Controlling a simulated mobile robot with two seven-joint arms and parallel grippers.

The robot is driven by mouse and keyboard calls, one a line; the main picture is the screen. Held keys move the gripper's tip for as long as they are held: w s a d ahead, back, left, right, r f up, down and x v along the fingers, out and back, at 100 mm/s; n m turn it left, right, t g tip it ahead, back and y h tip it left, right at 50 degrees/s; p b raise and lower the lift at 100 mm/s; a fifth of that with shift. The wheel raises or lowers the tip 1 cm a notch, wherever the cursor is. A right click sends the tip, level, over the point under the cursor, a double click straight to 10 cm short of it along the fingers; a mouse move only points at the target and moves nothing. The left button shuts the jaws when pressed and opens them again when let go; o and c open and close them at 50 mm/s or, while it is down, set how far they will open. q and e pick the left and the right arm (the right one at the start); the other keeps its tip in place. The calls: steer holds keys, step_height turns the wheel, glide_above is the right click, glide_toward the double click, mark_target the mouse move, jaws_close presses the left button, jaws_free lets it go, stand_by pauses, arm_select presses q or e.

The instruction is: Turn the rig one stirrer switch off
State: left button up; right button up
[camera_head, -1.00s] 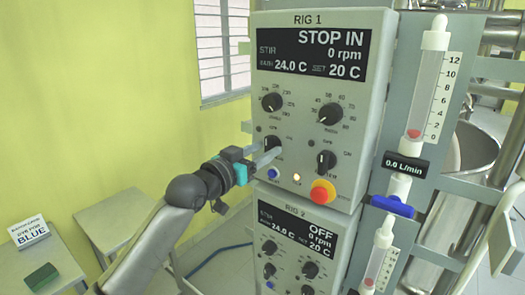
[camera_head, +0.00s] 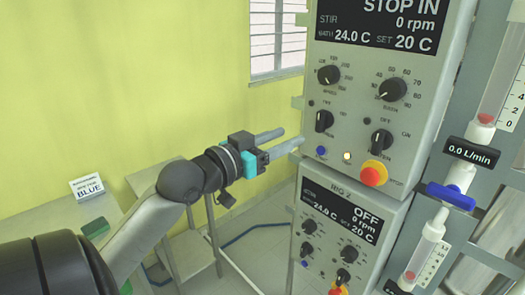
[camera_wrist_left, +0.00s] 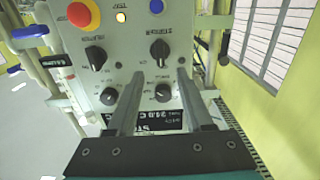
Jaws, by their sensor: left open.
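The rig one panel (camera_head: 400,100) is a grey box with a black display reading STOP IN and 0 rpm. The stirrer switch (camera_head: 324,121), a black knob with its handle about upright, is low on the panel's left side. It also shows upside down in the left wrist view (camera_wrist_left: 160,52). My left gripper (camera_head: 288,138) is open and empty, its two fingers apart, just left of the panel and a little below the switch. In the left wrist view its fingertips (camera_wrist_left: 160,75) point towards the switch, apart from it. My right gripper is not in view.
Beside the switch are a second black knob (camera_head: 381,142), a blue button (camera_head: 321,151) and a red-yellow stop button (camera_head: 373,173). Two dials sit above. The rig two panel (camera_head: 335,225) is below. A flow meter (camera_head: 500,90) stands at the right.

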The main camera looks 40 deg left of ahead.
arm_select(q)
steer(key=shift+s+a+b, duration=0.2)
steer(key=shift+s+b, duration=0.25)
steer(key=shift+s, duration=2.2)
